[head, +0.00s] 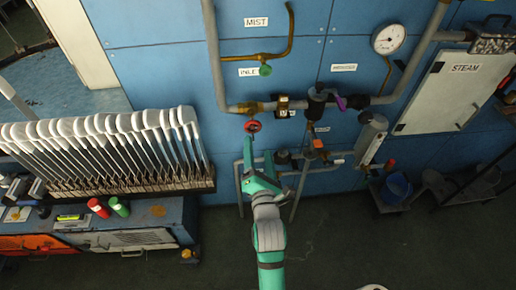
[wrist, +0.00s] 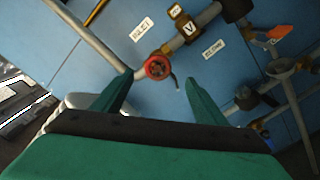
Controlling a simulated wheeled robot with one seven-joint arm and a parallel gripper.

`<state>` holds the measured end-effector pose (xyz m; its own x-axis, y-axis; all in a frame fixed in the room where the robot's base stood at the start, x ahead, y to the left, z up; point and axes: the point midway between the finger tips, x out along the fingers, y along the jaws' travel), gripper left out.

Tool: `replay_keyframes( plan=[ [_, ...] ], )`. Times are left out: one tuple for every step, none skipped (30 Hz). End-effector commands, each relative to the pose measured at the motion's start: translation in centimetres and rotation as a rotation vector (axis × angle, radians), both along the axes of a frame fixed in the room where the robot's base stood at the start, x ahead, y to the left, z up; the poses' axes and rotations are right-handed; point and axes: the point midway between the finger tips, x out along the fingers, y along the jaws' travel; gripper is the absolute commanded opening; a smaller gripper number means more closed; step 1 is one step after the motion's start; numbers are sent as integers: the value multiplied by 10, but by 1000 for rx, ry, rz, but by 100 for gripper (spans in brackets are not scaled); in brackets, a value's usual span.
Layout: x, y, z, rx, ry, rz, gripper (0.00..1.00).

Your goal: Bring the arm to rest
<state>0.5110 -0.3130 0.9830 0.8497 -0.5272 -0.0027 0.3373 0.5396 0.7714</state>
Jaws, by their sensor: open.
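My gripper (head: 258,158) is a teal two-finger gripper, raised in front of the blue panel in the head view. In the wrist view my gripper (wrist: 158,82) has its two fingers spread apart with nothing between them. A red round valve handle (head: 252,126) sits on the pipe just above the fingertips in the head view. In the wrist view the red handle (wrist: 157,67) shows beyond the fingers, between their tips. I cannot tell the exact distance from the fingertips to it.
Grey pipes (head: 215,60) with valves run across the blue wall panel (head: 155,75). A pressure gauge (head: 389,38) and a STEAM cabinet (head: 455,95) are at the right. A rack of white sock boards (head: 110,150) stands at the left above a bench (head: 150,215). The dark floor (head: 340,235) is clear at lower right.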

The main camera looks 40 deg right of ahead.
Motion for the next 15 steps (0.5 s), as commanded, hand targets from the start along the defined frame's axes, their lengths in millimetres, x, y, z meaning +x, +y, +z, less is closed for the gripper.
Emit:
replay_keyframes(
  plan=[
    [0,1,0,0,0,1,66],
    [0,0,0,0,-1,1,66],
    [0,0,0,0,0,0,66],
    [0,0,0,0,0,0,66],
    [0,0,0,0,-1,-1,66],
    [0,-1,0,0,0,-1,66],
    [0,-1,0,0,0,-1,66],
    [0,-1,0,0,-1,-1,66],
    [1,0,0,0,0,1,66],
    [1,1,0,0,0,3,66],
    [2,2,0,0,0,4,66],
    [3,3,0,0,0,6,66],
    [3,4,0,1,0,9,66],
    [3,6,-1,5,-2,11,66],
    [3,9,-3,15,-5,15,66]
  ],
)
